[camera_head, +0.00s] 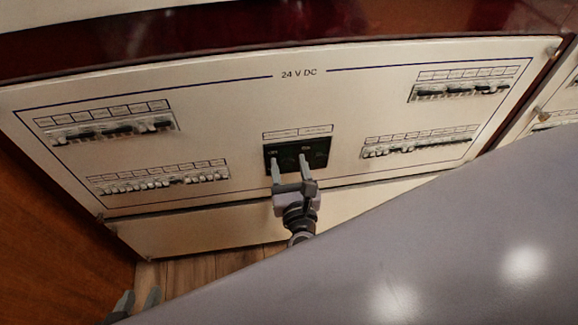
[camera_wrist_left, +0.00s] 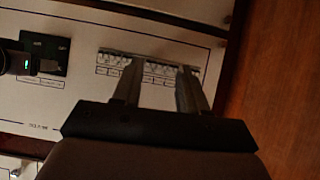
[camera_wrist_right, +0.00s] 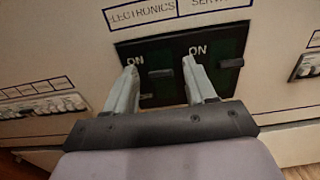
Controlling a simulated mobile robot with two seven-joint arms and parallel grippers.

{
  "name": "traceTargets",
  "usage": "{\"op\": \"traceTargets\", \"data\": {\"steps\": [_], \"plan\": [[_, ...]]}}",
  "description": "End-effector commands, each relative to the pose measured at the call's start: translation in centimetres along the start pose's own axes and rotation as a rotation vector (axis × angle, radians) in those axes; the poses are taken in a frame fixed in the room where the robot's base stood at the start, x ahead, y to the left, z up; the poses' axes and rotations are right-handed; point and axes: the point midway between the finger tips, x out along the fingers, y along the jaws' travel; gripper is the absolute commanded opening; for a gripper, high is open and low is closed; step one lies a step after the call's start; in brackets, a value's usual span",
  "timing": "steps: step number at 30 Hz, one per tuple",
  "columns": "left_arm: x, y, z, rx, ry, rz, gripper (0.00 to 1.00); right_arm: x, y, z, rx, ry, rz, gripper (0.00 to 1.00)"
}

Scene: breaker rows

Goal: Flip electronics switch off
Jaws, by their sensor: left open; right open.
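The black switch panel (camera_head: 321,152) sits in the middle of the white 24 V DC board. In the right wrist view the panel carries two dark switches, each with an ON mark. The electronics switch (camera_wrist_right: 160,73) is under the ELECTRONICS label, and its handle appears between my right fingers. The service switch (camera_wrist_right: 231,63) is to its right. My right gripper (camera_wrist_right: 159,64) is open in front of the panel; contact cannot be told. It also shows in the head view (camera_head: 289,160). My left gripper (camera_head: 138,297) is open low at the left, apart from the panel.
Breaker rows flank the panel: upper left (camera_head: 108,132), lower left (camera_head: 160,180), upper right (camera_head: 460,89) and lower right (camera_head: 420,144). In the left wrist view, a breaker row (camera_wrist_left: 160,69) lies beyond my left fingers. A brown wooden wall (camera_head: 50,240) stands at the left.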

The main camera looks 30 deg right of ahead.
Motion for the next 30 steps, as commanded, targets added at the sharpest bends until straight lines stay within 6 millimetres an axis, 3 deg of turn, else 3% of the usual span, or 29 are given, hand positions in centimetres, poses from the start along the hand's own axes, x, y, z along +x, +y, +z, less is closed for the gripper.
{"op": "traceTargets", "data": {"steps": [10, 15, 26, 30], "plan": [[0.1, 0.3, -0.3, 0.002, 0.007, 0.007, 0.43, 0.5, -0.1, 0.0, 0.001, 0.001, -0.001, 0.52], [0.1, 0.3, -0.3, 0.002, 0.007, 0.006, 0.43, 0.5, -0.1, 0.0, 0.001, 0.001, -0.001, 0.0], [0.7, 0.1, 0.4, 0.009, 0.011, 0.004, 0.43, 0.4, -0.1, -0.6, 0.002, -0.04, -0.002, 0.0], [1.1, 1.0, -0.3, 0.023, 0.046, 0.022, 0.43, 0.2, -0.1, -1.2, 0.001, -0.108, -0.003, 0.0]]}}
